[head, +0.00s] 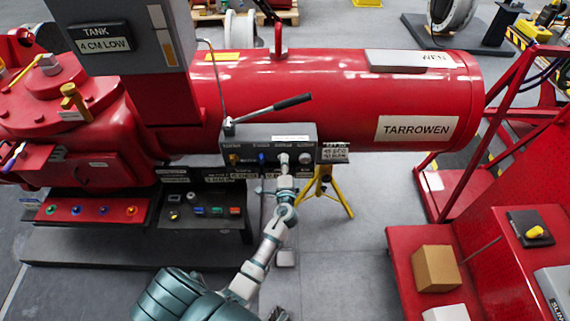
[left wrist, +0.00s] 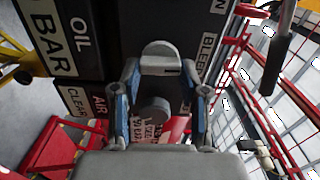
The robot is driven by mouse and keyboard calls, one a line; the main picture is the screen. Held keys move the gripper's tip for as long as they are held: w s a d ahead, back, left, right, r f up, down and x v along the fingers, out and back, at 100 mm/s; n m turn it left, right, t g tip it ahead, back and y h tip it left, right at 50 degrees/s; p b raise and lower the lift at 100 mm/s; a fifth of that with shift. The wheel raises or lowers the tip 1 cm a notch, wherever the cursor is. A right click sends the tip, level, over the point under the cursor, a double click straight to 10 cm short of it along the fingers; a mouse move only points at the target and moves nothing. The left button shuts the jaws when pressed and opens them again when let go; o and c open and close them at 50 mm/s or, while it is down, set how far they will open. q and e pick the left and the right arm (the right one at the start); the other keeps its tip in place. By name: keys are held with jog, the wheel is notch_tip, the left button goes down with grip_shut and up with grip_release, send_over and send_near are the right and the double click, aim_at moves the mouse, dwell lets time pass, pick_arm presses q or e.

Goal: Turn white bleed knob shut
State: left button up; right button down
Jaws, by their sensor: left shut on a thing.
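The dark control box (head: 252,135) stands in front of the red cylinder and carries a row of small knobs on its front. My left gripper (head: 284,170) reaches up to the third knob from the left. In the left wrist view, the fingers of my left gripper (left wrist: 162,75) with blue sides close around a pale knob-like piece (left wrist: 160,60), which I take for the white bleed knob. A label partly reading BLEED (left wrist: 207,60) shows beside the right finger. The fingers hide part of the knob, and its turned angle is unclear. My right gripper is not in view.
A blue knob (head: 262,158) and a brass knob (head: 234,159) sit left of the gripper; a whitish knob (head: 305,158) sits close on its right. A black-handled lever (head: 275,108) rises above the box. A yellow tripod (head: 323,190) stands below right. The grey floor is open beyond it.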

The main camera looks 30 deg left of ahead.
pick_arm(q)
jog(key=shift+s+f, duration=0.1)
jog(key=shift+f, duration=0.3)
jog(key=o, duration=1.1)
jog(key=shift+o, duration=0.2)
jog(key=shift+r, duration=0.1)
jog(key=v, duration=1.1)
jog(key=shift+s+d, duration=0.2)
jog(key=shift+s, duration=0.1)
